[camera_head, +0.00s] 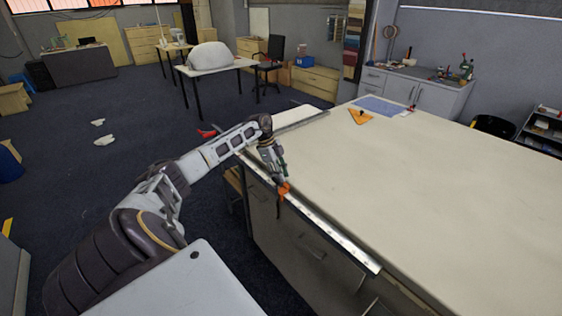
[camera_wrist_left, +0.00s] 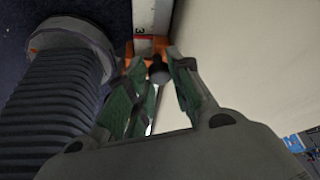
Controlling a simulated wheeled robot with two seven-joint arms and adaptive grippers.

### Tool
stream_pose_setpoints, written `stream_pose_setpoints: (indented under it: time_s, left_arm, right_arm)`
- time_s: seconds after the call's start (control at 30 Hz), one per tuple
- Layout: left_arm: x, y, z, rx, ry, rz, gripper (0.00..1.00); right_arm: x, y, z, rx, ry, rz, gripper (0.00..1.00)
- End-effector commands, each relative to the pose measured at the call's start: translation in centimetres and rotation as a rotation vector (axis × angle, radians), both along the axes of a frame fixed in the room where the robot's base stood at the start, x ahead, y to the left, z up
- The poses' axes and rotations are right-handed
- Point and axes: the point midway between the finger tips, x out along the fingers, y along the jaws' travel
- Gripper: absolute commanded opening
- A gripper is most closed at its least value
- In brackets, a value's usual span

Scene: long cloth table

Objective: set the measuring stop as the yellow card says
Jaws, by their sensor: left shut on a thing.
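The orange measuring stop (camera_head: 284,189) sits on the metal measuring rail (camera_head: 330,233) along the table's left edge. My left gripper (camera_head: 279,177) is at the stop, its fingers pointing down. In the left wrist view the green-padded fingers (camera_wrist_left: 158,88) are closed around the stop's dark knob (camera_wrist_left: 158,72). The stop's orange body (camera_wrist_left: 129,50) shows behind them, across the white scale (camera_wrist_left: 143,18), where a "3" is readable. The exact reading at the stop is hidden. I cannot make out a yellow card with writing. My right gripper is not in view.
The cloth table (camera_head: 430,190) is mostly bare. An orange-yellow triangle with a dark knob (camera_head: 360,118) and a blue sheet (camera_head: 384,106) lie at its far end. Another metal strip (camera_head: 302,120) lies near the far left corner. Drawers (camera_head: 300,245) are below the rail.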

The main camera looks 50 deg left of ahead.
Motion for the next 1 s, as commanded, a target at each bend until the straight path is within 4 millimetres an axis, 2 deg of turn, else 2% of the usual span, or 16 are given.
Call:
stream_pose_setpoints:
  time_s: [0.07,0.1,0.17,0.67,0.87,1.0]
  left_arm:
    - [0.0,0.0,0.1,0.000,-0.002,0.001,0.00]
    - [0.0,0.0,0.1,0.000,-0.002,0.001,0.24]
    - [0.0,0.0,0.1,0.000,-0.002,0.001,0.31]
    - [0.0,0.2,0.6,0.000,-0.001,0.000,0.31]
    - [-0.2,0.9,2.4,0.002,-0.002,0.002,0.31]
    - [-0.5,1.7,4.2,0.001,-0.002,0.002,0.31]
  right_arm:
    - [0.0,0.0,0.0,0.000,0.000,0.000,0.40]
    - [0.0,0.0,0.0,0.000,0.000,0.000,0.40]
    - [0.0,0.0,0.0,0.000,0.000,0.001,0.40]
    - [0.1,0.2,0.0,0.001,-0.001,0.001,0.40]
    - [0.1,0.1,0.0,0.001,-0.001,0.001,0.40]
    - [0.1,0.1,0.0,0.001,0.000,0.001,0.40]
